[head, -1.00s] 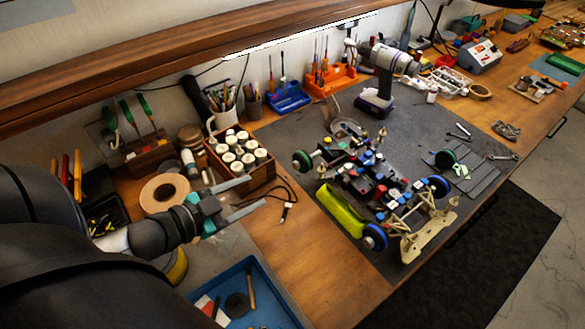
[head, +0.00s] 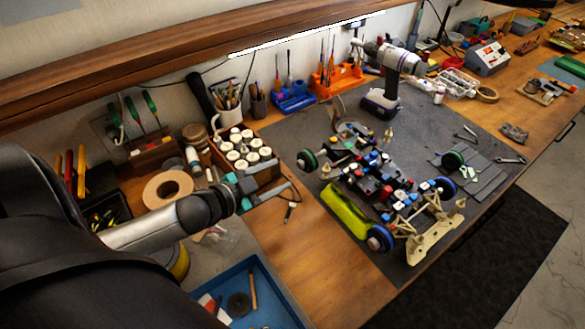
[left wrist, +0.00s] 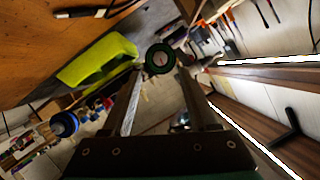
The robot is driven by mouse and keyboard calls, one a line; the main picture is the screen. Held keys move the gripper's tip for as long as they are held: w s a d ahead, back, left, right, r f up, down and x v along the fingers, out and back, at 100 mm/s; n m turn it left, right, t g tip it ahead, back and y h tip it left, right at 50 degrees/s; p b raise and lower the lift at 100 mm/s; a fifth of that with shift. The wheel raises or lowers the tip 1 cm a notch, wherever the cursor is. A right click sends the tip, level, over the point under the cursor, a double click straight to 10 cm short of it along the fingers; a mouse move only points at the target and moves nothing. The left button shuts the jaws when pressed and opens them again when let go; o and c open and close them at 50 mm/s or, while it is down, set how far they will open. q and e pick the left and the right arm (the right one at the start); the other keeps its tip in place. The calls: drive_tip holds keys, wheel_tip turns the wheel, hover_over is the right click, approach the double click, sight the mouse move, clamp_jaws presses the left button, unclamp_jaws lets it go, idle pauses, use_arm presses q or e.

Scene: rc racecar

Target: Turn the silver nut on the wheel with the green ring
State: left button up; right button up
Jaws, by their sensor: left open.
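The car chassis (head: 375,183) stands on the dark mat. My right gripper is not in view.
A lime-green body shell (head: 345,208) lies beside the chassis. Wheels with blue rings (head: 379,238) are on other corners. A wooden box of white-capped bottles (head: 267,180) is close to my left gripper.

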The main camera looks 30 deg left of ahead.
sight(299, 166)
use_arm(q)
drive_tip(key=shift+b+x, duration=0.3)
drive_tip(key=shift+x, duration=2.85)
drive_tip(key=shift+c, duration=0.3)
clamp_jaws()
